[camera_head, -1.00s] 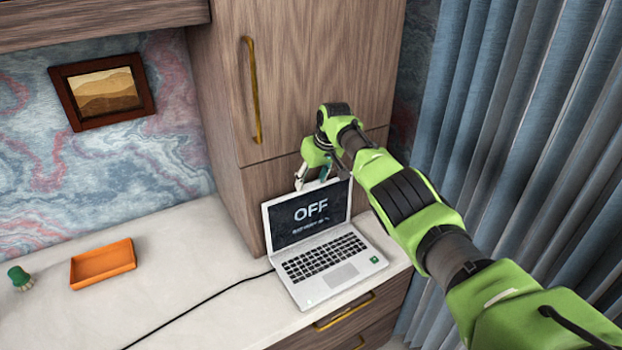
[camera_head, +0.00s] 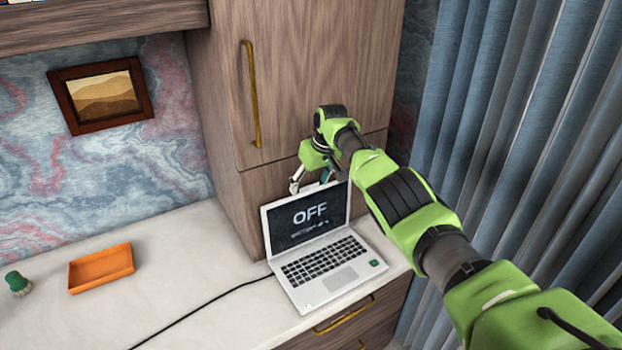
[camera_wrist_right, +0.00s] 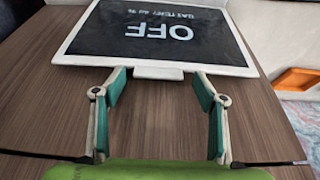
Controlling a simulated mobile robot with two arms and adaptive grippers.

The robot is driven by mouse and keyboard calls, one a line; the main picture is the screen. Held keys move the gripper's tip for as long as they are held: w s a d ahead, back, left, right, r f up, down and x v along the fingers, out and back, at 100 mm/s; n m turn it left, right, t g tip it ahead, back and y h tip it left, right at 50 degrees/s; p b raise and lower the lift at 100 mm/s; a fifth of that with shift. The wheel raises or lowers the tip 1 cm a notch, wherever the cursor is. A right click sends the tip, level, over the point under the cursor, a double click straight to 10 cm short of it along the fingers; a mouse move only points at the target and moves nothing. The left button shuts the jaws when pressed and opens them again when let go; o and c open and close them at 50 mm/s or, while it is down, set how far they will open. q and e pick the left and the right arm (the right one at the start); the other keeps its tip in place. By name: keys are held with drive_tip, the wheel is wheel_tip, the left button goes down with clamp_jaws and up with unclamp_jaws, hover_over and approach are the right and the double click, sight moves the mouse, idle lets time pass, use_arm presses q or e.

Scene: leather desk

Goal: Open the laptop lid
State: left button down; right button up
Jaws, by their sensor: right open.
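The silver laptop (camera_head: 318,240) stands on the white desktop with its lid raised and tilted back. Its dark screen (camera_head: 308,215) reads OFF, and its keyboard is uncovered. My right gripper (camera_head: 310,184) is at the top edge of the lid, beside the wooden cabinet. In the right wrist view my right gripper (camera_wrist_right: 160,82) is open, its two teal-padded fingers spread near the lid's edge with nothing between them. The laptop screen (camera_wrist_right: 155,35) appears upside down just beyond the fingertips. I cannot tell whether the fingers touch the lid. My left gripper is not in view.
An orange tray (camera_head: 101,268) and a green-topped object (camera_head: 18,283) are on the left of the desk. A black cable (camera_head: 205,308) runs to the laptop's left side. The tall wooden cabinet (camera_head: 310,80) stands close behind the laptop. Blue curtains (camera_head: 510,130) hang at the right.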

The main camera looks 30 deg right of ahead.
drive_tip(key=shift+r, duration=0.1)
drive_tip(key=shift+s+r, duration=0.2)
drive_tip(key=shift+r, duration=0.3)
drive_tip(key=v, duration=1)
drive_tip(key=shift+s+r, duration=0.25)
drive_tip(key=shift+r, duration=0.1)
